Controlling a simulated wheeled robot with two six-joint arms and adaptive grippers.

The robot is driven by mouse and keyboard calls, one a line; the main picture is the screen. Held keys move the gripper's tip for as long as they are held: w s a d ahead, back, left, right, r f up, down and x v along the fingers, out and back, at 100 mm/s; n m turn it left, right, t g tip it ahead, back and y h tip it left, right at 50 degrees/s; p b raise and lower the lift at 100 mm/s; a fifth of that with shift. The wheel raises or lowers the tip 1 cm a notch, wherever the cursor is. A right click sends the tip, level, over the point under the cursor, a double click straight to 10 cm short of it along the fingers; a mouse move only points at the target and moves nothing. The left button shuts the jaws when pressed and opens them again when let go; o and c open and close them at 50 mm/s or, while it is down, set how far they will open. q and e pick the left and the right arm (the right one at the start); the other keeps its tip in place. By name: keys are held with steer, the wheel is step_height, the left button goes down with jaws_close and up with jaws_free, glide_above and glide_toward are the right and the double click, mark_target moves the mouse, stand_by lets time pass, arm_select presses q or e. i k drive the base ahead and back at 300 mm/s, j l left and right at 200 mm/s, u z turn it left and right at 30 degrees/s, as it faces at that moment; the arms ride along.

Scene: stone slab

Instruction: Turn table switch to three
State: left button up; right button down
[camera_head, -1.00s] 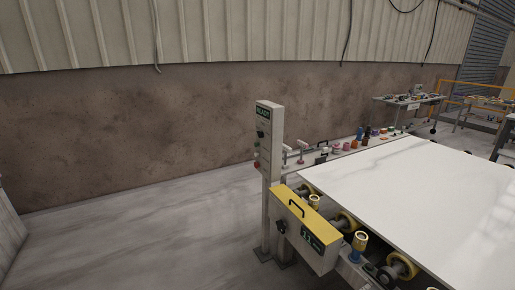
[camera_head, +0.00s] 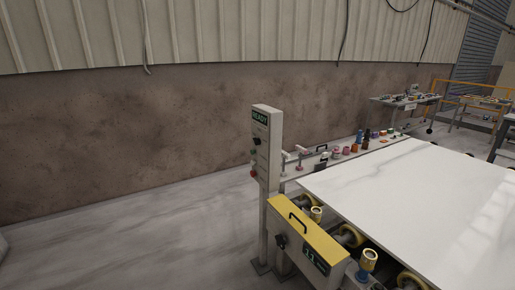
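A grey control post (camera_head: 267,165) stands at the near left corner of the slab table. It carries a green "READY" display (camera_head: 260,115), a dark knob (camera_head: 256,141) and small buttons on its left side. In front of the post is a box with a yellow lid (camera_head: 307,230) and a black handle. The box has a dark rotary switch (camera_head: 280,241) on its left end and a small green-lit display (camera_head: 314,260). The switch's position is too small to read. Neither of my grippers is in view.
A large white slab (camera_head: 415,195) lies on the roller table at right. Bottles and small tools stand on a ledge (camera_head: 340,158) along its back edge. The floor (camera_head: 130,235) left of the post is clear. A brown wall (camera_head: 120,140) runs behind.

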mark_target(256, 141)
steer(key=i+j, duration=0.25)
steer(key=j, duration=0.15)
steer(key=i+j+z, duration=0.1)
steer(key=i+j, duration=0.45)
steer(key=j, duration=0.2)
steer(key=i+j+z, duration=0.1)
steer(key=i+j, duration=0.15)
steer(key=j, duration=0.15)
steer(key=i+j, duration=0.25)
steer(key=j, duration=0.2)
steer(key=i+j+z, duration=0.1)
steer(key=i+j, duration=0.15)
steer(key=j, duration=0.15)
steer(key=i+j, duration=0.2)
steer(key=j, duration=0.25)
steer(key=i+j+z, duration=0.1)
steer(key=i+j, duration=0.15)
steer(key=j, duration=0.2)
